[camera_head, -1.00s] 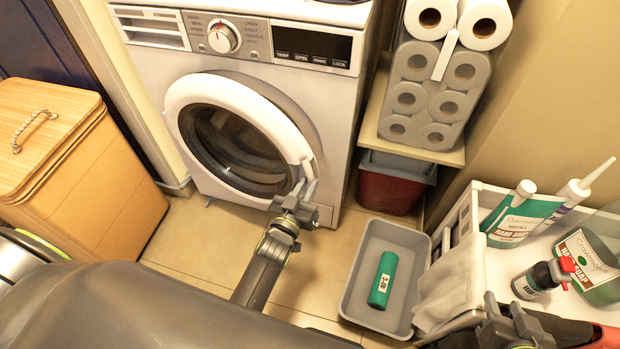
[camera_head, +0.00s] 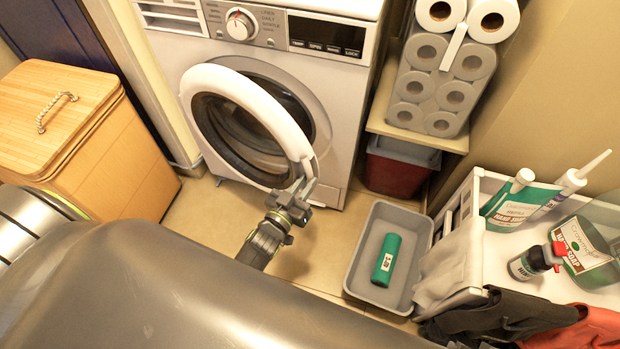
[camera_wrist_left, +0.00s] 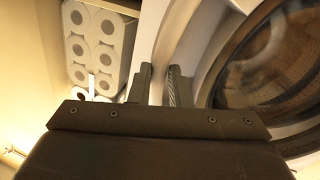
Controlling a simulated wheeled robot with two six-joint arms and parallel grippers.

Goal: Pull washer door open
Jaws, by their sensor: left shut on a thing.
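The white washer (camera_head: 345,90) stands at the back. Its round door, with a white rim (camera_head: 262,100) and dark glass (camera_head: 228,122), stands ajar, swung out on its right side with a dark gap behind it. My left gripper (camera_head: 304,188) is shut on the lower right edge of the door rim. In the left wrist view its two fingers (camera_wrist_left: 161,75) sit at the white rim, with the dark glass (camera_wrist_left: 275,60) to the right. My right gripper is not in view.
A wooden hamper (camera_head: 85,140) stands at left. A grey tray (camera_head: 360,268) with a green bottle (camera_head: 386,260) lies on the floor at right. Toilet rolls (camera_head: 440,80) stand on a shelf above a red bin (camera_head: 395,172). A white crate (camera_head: 540,240) holds soap bottles.

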